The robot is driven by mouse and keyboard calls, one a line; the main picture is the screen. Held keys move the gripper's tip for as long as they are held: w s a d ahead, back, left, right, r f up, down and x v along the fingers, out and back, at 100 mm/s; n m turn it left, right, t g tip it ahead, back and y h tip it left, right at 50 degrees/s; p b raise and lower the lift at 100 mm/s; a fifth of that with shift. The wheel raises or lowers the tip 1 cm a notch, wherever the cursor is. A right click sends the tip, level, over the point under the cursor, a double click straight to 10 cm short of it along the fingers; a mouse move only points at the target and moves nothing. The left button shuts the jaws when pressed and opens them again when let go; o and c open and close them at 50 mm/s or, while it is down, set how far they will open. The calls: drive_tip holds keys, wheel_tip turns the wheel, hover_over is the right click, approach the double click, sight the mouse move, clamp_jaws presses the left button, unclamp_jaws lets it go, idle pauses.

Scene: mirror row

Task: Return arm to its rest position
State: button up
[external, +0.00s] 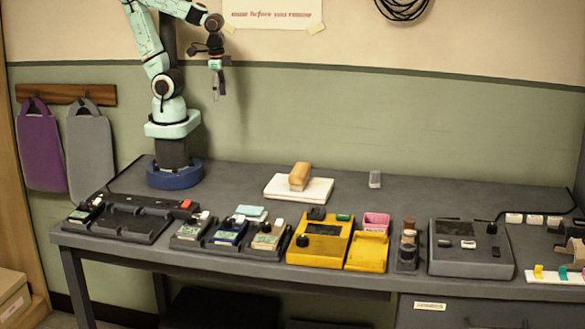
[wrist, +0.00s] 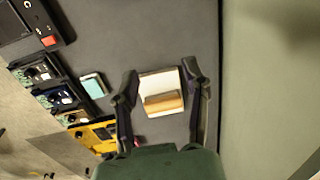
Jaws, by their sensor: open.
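My gripper (external: 218,92) is raised high above the back of the bench in the external view, pointing down and touching nothing. In the wrist view my gripper (wrist: 161,82) shows its two dark fingers spread apart with nothing held between them. Far below, a wooden block (external: 300,175) rests on a white board (external: 318,190) on the bench. The wooden block (wrist: 163,102) and the white board (wrist: 158,82) appear between the fingers in the wrist view, but well beneath them.
The grey bench (external: 225,180) carries a front row of devices, including a yellow unit (external: 320,243) and a dark grey unit (external: 470,247). The bench is clear between my base and the white board. A wall stands close behind.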

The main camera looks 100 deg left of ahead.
drive_tip(key=shift+s+d+r+n, duration=0.1)
drive_tip(key=shift+s+n, duration=0.15)
drive_tip(key=shift+s, duration=0.3)
drive_tip(key=shift+s+d+r+n, duration=0.1)
drive_tip(key=shift+s+n, duration=0.15)
drive_tip(key=shift+s, duration=0.3)
idle(0.4)
